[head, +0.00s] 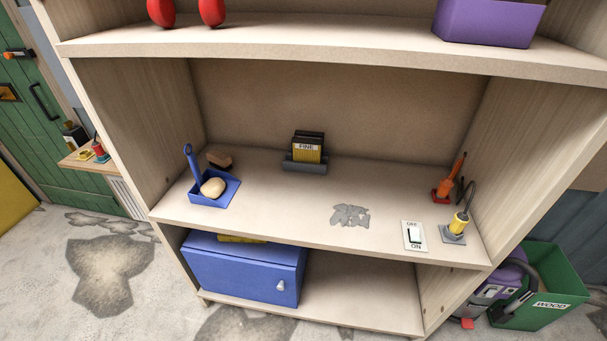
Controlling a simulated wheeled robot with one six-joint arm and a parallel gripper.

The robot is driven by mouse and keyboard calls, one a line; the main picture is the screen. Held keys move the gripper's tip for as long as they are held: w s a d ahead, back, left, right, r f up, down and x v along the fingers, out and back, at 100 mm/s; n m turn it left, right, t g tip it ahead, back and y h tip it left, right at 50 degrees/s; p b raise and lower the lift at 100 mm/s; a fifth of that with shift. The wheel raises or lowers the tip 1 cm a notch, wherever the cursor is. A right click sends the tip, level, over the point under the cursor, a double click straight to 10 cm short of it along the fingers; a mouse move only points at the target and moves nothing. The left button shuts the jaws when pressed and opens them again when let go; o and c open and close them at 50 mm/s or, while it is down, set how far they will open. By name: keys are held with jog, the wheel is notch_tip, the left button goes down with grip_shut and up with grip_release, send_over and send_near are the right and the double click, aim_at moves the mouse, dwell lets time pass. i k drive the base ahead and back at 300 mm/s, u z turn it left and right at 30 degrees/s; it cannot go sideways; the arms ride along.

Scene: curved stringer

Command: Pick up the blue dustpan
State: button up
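The blue dustpan (226,197) lies at the left of the middle shelf (285,213), close to the front edge. Its handle (193,165) stands up at the back left corner. A pale tan rounded lump (213,187) lies in the pan and hides part of its floor. A brown block-like object (220,157), perhaps a brush, is just behind the pan. I cannot tell whether the two touch. My gripper is not in this view.
A grey holder with a box marked FINE (307,150) stands mid-shelf. Grey scraps (350,215), an ON/OFF switch (414,236) and two corded tools are to the right. The shelf above (300,48) overhangs. A blue cabinet (240,272) sits below.

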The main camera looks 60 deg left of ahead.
aim_at(214, 188)
jog(key=z, duration=1.6)
jog(key=k, duration=2.85)
jog(key=u, duration=3.35)
jog(key=i, duration=0.45)
